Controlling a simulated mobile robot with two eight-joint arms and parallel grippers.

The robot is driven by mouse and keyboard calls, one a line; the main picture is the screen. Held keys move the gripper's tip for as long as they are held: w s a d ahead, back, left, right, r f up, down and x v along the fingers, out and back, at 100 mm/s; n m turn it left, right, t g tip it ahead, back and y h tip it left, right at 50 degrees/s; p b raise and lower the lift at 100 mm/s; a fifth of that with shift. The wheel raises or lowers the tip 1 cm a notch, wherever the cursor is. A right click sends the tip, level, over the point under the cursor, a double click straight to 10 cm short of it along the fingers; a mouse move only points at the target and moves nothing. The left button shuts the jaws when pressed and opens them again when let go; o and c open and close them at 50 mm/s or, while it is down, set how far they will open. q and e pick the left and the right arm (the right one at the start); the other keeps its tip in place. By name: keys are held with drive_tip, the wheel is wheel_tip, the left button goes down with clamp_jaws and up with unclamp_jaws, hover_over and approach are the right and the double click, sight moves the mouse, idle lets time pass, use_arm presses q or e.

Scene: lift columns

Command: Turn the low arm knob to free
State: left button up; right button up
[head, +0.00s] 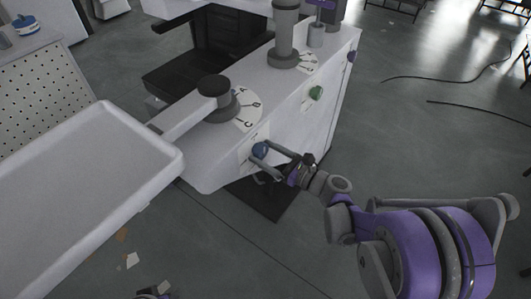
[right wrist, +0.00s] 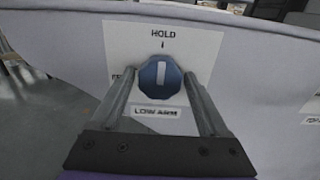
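The low arm knob is blue and faceted (right wrist: 160,77), on the white label plate (right wrist: 193,45). Its white mark stands upright, in line with the tick under the word HOLD; LOW ARM is printed below. A label to its left is mostly hidden behind a finger. In the head view the knob (head: 260,149) is on the cabinet's front face. My right gripper (right wrist: 160,90) is open, with one finger on each side of the knob; I cannot tell whether they touch it. It also shows in the head view (head: 278,157). A small dark and purple part at the bottom edge seems to be my left gripper (head: 155,291).
The white cabinet (head: 205,160) carries a swivel arm with a tray (head: 80,190) at the left, above a dial marked A, B, C. A green knob (head: 316,93) is farther along the same face. Cables lie on the floor at the right; floor in front is mostly clear.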

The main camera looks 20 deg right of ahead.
drive_tip(key=c, duration=1)
drive_tip(key=shift+n, duration=0.3)
drive_tip(key=n, duration=0.4)
drive_tip(key=shift+p, duration=0.3)
drive_tip(key=n, duration=0.5)
drive_tip(key=n+p, duration=0.1)
drive_tip(key=n, duration=0.3)
drive_tip(key=shift+n, duration=2.1)
